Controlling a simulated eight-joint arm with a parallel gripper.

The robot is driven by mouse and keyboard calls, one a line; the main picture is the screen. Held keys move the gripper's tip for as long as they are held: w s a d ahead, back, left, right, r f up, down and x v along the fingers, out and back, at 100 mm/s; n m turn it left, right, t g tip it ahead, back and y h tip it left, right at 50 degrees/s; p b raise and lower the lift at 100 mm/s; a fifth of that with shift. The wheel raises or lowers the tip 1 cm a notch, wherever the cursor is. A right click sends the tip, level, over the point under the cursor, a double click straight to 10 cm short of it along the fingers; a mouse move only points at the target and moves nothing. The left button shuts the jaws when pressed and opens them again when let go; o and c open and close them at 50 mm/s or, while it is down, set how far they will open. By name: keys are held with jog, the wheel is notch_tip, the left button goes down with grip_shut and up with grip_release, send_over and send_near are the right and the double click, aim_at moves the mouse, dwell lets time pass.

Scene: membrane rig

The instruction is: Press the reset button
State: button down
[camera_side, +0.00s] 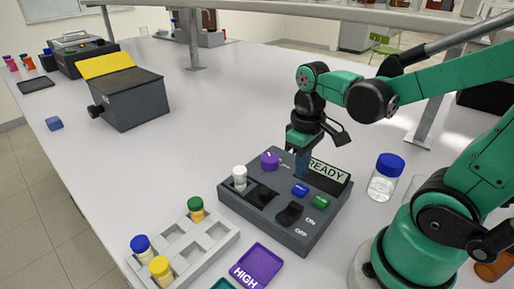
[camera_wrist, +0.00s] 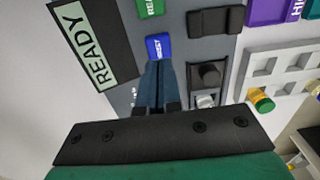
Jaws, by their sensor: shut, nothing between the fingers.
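The dark grey control box (camera_side: 238,205) stands on the white table with a READY display (camera_side: 327,172). A blue button (camera_side: 300,190) and a green button (camera_side: 320,202) sit on its top. In the wrist view the blue button (camera_wrist: 158,47) lies just beyond my fingertips, with the green button (camera_wrist: 150,8) past it. Both carry small white lettering that I cannot read surely. My gripper (camera_side: 302,174) points down over the box, shut and empty, close beside the blue button. Its fingers (camera_wrist: 158,68) overlap the near edge of that button in the wrist view; I cannot tell whether they touch it.
The box also has a purple knob (camera_side: 270,161), a white-capped vial (camera_side: 239,178) and a black rocker switch (camera_side: 289,213). A vial rack (camera_side: 222,247) stands in front. A blue-lidded jar (camera_side: 386,178) is at right.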

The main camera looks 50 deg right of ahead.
aim_at(299, 188)
notch_tip(299, 188, up, 9)
dwell(0.4)
jog(key=shift+r, duration=0.1)
dwell(0.4)
